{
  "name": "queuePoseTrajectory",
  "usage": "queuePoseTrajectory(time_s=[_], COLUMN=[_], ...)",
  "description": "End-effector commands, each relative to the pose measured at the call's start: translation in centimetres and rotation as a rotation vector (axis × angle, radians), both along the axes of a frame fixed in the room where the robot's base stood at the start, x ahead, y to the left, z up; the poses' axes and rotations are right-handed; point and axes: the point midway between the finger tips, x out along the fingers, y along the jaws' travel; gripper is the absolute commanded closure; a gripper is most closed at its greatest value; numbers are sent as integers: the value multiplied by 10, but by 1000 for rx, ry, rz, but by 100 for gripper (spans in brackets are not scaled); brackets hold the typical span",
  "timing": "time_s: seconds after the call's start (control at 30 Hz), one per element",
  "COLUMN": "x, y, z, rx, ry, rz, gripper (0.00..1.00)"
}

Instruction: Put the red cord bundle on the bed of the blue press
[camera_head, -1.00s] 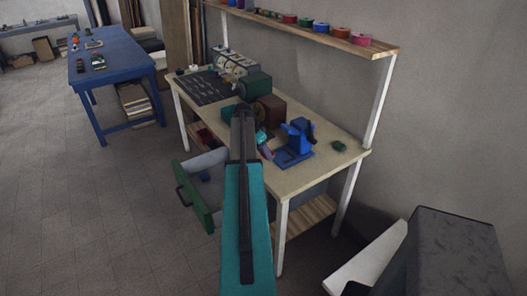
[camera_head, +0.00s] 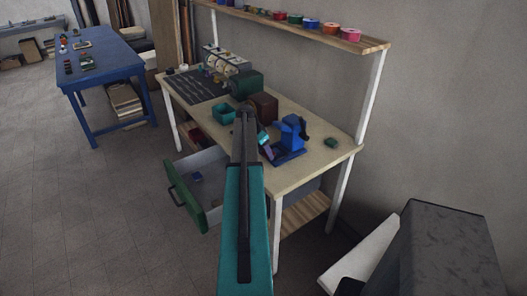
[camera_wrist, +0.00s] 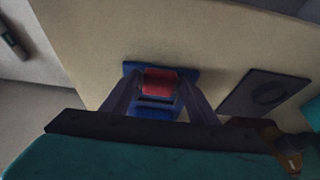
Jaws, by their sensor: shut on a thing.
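The red cord bundle (camera_wrist: 158,82) shows in the wrist view between the two fingers of my gripper (camera_wrist: 160,90), which is shut on it. Blue surfaces of the press (camera_wrist: 155,112) show around and below the bundle in that view. I cannot tell whether the bundle touches the bed. In the head view the blue press (camera_head: 291,134) stands on the workbench (camera_head: 312,158), with my gripper (camera_head: 267,147) close to its left side, partly hidden by my arm. The bundle cannot be made out in the head view.
A teal bin (camera_head: 222,112), a brown box (camera_head: 263,105) and a dark green box (camera_head: 246,84) stand left of and behind the press. A small green item (camera_head: 331,143) lies to its right. A green-fronted drawer (camera_head: 186,196) is pulled out below the bench.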

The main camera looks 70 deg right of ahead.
Motion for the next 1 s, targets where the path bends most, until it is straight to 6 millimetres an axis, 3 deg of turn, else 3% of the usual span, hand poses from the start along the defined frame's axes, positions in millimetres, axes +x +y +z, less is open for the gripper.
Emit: queuePoseTrajectory(time_s=[1.0], x=[-3], y=[-4], z=[-8], rx=[0], ry=[0], rz=[-1], gripper=[67])
